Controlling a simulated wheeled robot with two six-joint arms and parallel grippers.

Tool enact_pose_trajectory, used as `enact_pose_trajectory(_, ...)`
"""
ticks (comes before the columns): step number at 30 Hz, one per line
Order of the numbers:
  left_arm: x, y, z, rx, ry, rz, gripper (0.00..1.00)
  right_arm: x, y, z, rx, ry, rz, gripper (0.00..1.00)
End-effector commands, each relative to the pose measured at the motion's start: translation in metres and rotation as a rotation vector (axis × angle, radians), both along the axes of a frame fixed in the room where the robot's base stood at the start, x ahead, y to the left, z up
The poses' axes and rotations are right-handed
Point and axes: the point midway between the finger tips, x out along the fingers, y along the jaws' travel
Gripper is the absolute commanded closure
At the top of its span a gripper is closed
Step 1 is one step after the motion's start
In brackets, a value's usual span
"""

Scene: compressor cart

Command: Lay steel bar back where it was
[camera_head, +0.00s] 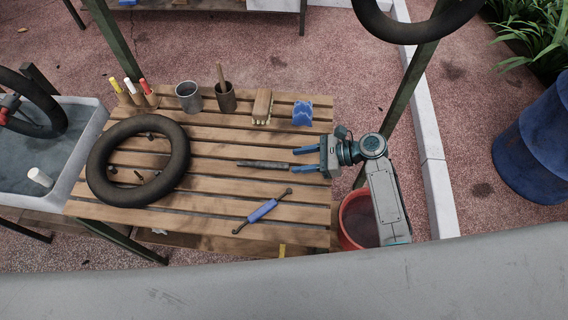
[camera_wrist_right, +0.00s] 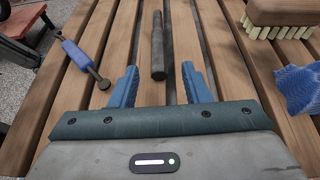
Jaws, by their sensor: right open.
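The steel bar (camera_head: 264,165) is a thin dark rod lying flat on the slatted wooden table (camera_head: 215,214), right of the black tyre tube. My right gripper (camera_head: 293,159) is open at the table's right side, its blue fingers pointing left, close to the bar's right end. In the right wrist view the bar (camera_wrist_right: 158,48) runs away from me, its near end between and just ahead of the two open fingers (camera_wrist_right: 158,86). The fingers do not appear to touch it. My left gripper is not in view.
A black tube (camera_head: 176,160) lies on the table's left. A blue-handled tool (camera_head: 263,210) lies in front of the bar. A red bucket (camera_head: 346,236) is below the right edge.

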Motion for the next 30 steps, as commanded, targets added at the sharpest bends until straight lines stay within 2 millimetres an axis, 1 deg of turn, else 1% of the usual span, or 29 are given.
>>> enact_pose_trajectory(1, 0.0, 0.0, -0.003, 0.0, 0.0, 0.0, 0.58, -0.001, -0.009, 0.001, -0.003, -0.001, -0.001, 0.57)
enact_pose_trajectory(3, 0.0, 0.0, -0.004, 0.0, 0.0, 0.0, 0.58, -0.002, -0.016, 0.005, -0.003, 0.0, -0.001, 0.57)
enact_pose_trajectory(7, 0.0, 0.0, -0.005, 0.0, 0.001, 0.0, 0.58, -0.004, -0.024, 0.009, -0.001, 0.001, -0.001, 0.57)
enact_pose_trajectory(25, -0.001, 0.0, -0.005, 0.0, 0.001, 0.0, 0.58, -0.004, -0.026, 0.011, 0.001, 0.001, 0.0, 0.57)
enact_pose_trajectory(30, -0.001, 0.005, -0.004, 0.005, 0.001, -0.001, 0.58, -0.004, -0.026, 0.011, 0.0, 0.001, 0.0, 0.57)
